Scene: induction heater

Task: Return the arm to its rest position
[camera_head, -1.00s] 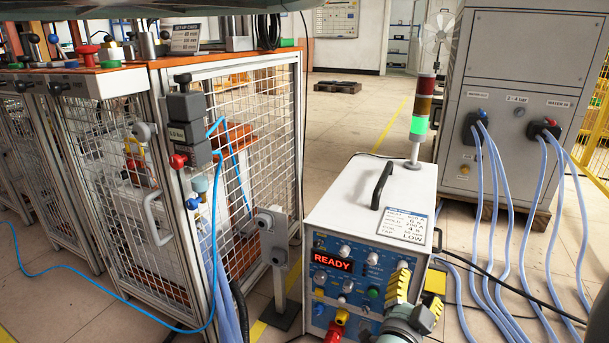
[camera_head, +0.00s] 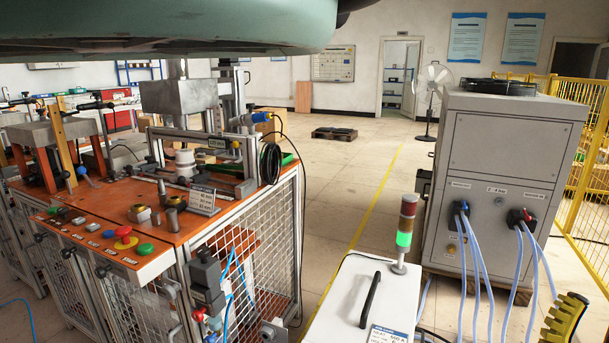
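Part of my gripper (camera_head: 566,320) shows at the bottom right corner of the head view, as a yellow and black ribbed finger. The rest of the gripper and the wrist are cut off by the frame edge, so its opening is hidden. It appears in front of the hoses, to the right of the white heater unit, and nothing is seen held in it. A large grey-green part of my own body fills the top left of the view.
The white heater unit (camera_head: 345,300) with a black handle and a lit green signal tower (camera_head: 405,230) stands at bottom centre. An orange-topped workstation (camera_head: 95,210) is on the left. A grey cabinet (camera_head: 505,150) with hoses is on the right. Open floor lies behind.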

